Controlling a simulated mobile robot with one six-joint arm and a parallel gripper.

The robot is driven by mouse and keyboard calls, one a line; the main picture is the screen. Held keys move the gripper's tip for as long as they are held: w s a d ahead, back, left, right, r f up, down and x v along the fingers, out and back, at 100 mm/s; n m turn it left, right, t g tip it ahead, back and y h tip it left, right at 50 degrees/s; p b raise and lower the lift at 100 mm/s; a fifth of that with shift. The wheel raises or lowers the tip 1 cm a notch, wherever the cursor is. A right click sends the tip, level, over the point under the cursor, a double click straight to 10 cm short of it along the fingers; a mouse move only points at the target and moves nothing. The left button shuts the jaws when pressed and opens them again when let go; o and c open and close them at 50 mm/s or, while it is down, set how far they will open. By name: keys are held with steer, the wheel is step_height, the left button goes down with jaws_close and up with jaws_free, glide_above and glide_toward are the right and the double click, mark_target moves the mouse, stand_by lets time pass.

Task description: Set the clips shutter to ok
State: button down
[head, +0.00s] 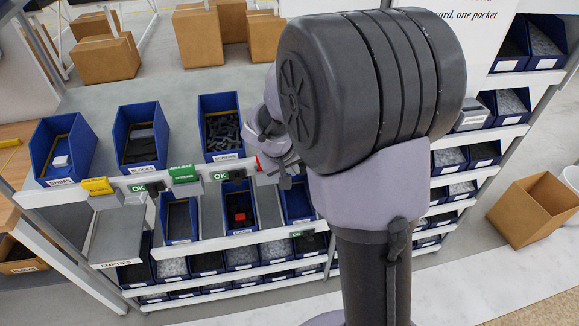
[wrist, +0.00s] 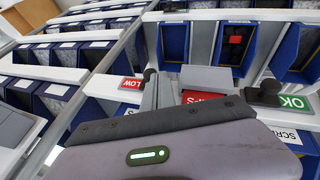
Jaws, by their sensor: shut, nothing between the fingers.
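The clips shutter shows a red LOW plate (wrist: 130,83) with a dark knob (wrist: 150,75) beside it in the wrist view. A red label block (wrist: 204,97), its word partly cut off but ending like CLIPS, sits just right of it. In the head view only a sliver of red (head: 259,163) shows beside my gripper, and my arm hides the LOW plate. My gripper (head: 284,180) is shut and empty, over the shelf's front rail, close to the clips label. In the wrist view its body fills the bottom and its fingertips are hard to make out.
A green OK plate (wrist: 291,102) with a dark knob (wrist: 264,92) stands right of the clips label in the wrist view. The screws bin (head: 222,128), blocks bin (head: 141,135) and shims bin (head: 62,150) stand behind the rail. A lower bin (head: 238,205) holds a red piece.

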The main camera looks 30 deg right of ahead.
steer(key=shift+f, duration=0.15)
steer(key=d, duration=0.2)
steer(key=s+d+b, duration=0.1)
steer(key=d, duration=0.2)
steer(key=shift+s, duration=0.2)
stand_by(0.3)
